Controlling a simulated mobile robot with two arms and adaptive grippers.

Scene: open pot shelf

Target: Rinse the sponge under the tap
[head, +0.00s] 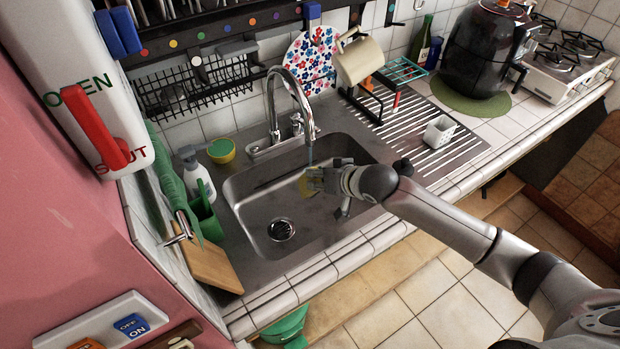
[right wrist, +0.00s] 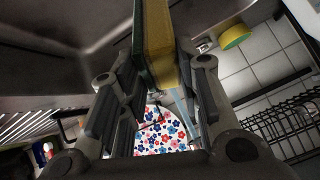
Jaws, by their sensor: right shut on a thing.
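The sponge, yellow with a dark green side, shows in the right wrist view (right wrist: 162,40) between my fingers. In the head view only a bit of its yellow (head: 306,188) shows, beside the fingers. My right gripper (head: 314,182) is shut on it, inside the steel sink basin (head: 257,190) and above its floor. The chrome tap (head: 272,105) arches over the basin, its spout end just above my gripper. A pale bluish streak below the spout shows in the right wrist view (right wrist: 179,101); it looks like water. Whether it touches the sponge, I cannot tell. My left gripper is not in view.
A soap bottle (head: 197,175), a green holder (head: 206,218) and a wooden board (head: 208,264) stand left of the basin. A green and yellow tub (head: 221,151) sits behind. A white cup (head: 439,131) stands on the drainboard at right. The basin's left part is clear around the drain (head: 281,230).

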